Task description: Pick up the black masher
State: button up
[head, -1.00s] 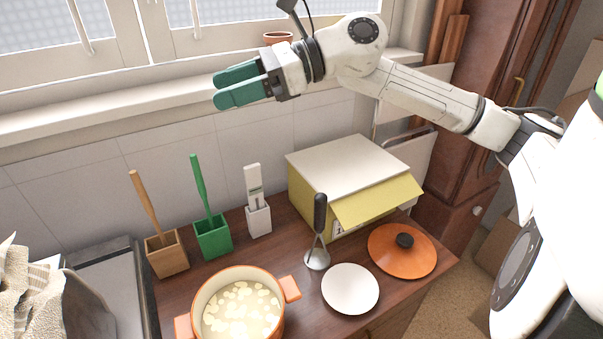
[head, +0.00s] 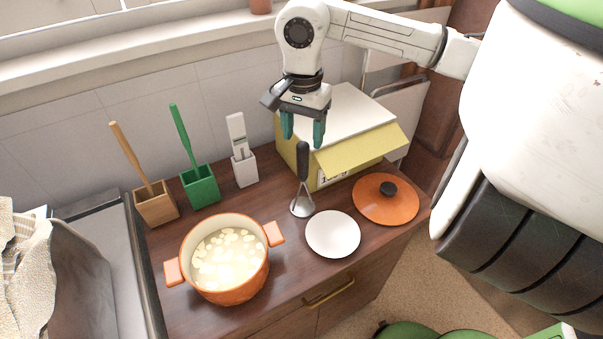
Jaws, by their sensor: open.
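The black masher (head: 302,164) stands upright on the dresser top, with a black handle at the top and a grey metal head at the bottom. It is between the orange pot and the yellow box, just behind the white plate. My gripper (head: 303,133) points down with its two teal fingers apart. In the head view its fingertips appear at the top end of the masher's handle, one on each side. I cannot tell how far apart in depth they are. Nothing is held.
The orange pot (head: 229,286) with pale slices stands front left. The white plate (head: 333,234) and orange lid (head: 386,203) lie to the right. The yellow box (head: 350,153) stands close behind. Wooden (head: 157,206), green (head: 201,188) and white (head: 245,170) holders stand along the wall.

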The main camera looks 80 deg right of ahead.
aim_at(302, 153)
jog(key=shift+w+d+f+p, duration=0.1)
jog(key=shift+f+p, duration=0.55)
jog(key=shift+f, duration=0.95)
jog(key=shift+d+f+p, duration=0.1)
jog(key=shift+f+p, duration=0.5)
jog(key=shift+f, duration=1)
grip_shut()
